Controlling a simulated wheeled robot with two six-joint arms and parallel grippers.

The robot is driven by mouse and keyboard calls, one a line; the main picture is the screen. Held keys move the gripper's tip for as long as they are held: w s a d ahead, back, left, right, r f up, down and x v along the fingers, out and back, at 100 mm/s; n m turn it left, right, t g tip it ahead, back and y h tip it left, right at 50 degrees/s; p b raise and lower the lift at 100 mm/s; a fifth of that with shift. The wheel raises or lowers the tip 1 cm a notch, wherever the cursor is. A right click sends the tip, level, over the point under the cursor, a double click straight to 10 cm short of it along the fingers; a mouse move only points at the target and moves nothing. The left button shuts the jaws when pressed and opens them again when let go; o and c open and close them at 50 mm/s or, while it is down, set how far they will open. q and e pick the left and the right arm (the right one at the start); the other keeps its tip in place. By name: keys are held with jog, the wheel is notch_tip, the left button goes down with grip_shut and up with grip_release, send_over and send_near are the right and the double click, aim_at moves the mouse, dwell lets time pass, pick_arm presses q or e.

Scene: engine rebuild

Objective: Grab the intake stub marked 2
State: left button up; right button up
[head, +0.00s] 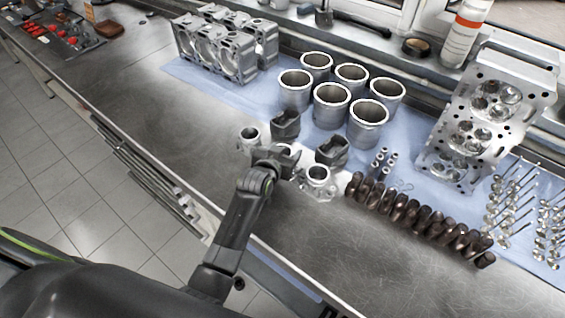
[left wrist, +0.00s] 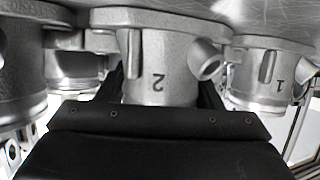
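The intake stub marked 2 (left wrist: 158,70) is a grey metal piece with a side spout, in the centre of the left wrist view. Its number appears upside down, and its flange is against the bench surface. In the head view this stub (head: 291,151) is partly hidden by my left gripper (head: 274,158). The dark fingers of my left gripper (left wrist: 160,92) lie on either side of the stub; whether they press on it cannot be told. The stub marked 1 (left wrist: 270,72) stands to the right in the wrist view. My right gripper is not in view.
Neighbouring stubs stand close on both sides, one (head: 249,136) at left and one (head: 318,178) at right. Dark pistons (head: 332,151), cylinder liners (head: 331,103) and a camshaft-like dark part (head: 420,220) crowd the right.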

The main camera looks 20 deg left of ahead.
pick_arm(q)
jog(key=c, duration=0.8)
jog(key=shift+r, duration=0.1)
